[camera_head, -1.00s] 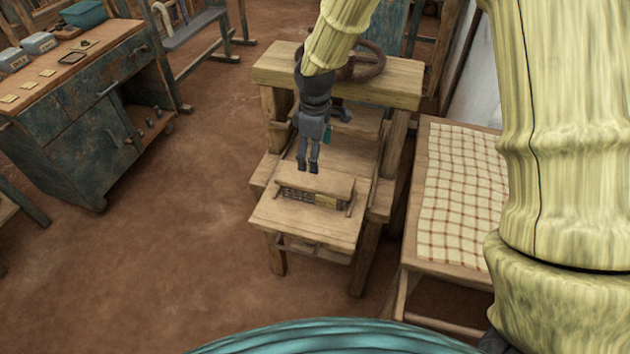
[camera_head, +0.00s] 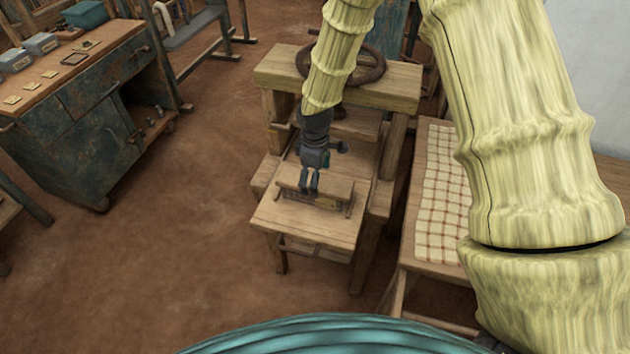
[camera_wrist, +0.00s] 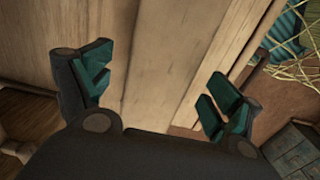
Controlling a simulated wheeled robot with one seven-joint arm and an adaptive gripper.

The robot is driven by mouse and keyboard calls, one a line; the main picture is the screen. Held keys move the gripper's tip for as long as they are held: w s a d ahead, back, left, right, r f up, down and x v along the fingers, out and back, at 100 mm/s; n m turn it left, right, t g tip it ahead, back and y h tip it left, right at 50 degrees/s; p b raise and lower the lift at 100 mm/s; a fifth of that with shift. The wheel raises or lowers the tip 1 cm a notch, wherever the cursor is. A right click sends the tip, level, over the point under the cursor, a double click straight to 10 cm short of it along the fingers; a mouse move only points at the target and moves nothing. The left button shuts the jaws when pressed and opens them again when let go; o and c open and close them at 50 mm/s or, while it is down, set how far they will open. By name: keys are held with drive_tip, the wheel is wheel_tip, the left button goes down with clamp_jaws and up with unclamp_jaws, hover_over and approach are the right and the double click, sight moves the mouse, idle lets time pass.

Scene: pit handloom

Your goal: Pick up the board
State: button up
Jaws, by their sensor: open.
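A narrow wooden board (camera_head: 335,188) lies across the front part of the wooden press-like frame, above its wide front shelf (camera_head: 305,228). My gripper (camera_head: 309,189) points down at the board from above, its fingertips over or beside the board's left half. In the wrist view my gripper (camera_wrist: 165,95) is open, its teal-padded fingers well apart with plain wood between and behind them. I cannot tell there which wood strip is the board. Nothing is held. Contact between fingertips and board cannot be made out.
A dark ring-shaped wheel (camera_head: 370,66) sits on the frame's upper beam (camera_head: 275,75). A table with a checked cloth (camera_head: 440,200) stands close on the right. A bench with boxes and small cards (camera_head: 48,74) is at the left. The floor (camera_head: 190,230) between is clear.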

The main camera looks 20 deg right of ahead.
drive_tip(key=shift+f, duration=0.25)
drive_tip(key=c, duration=1.2)
drive_tip(key=shift+r, duration=0.1)
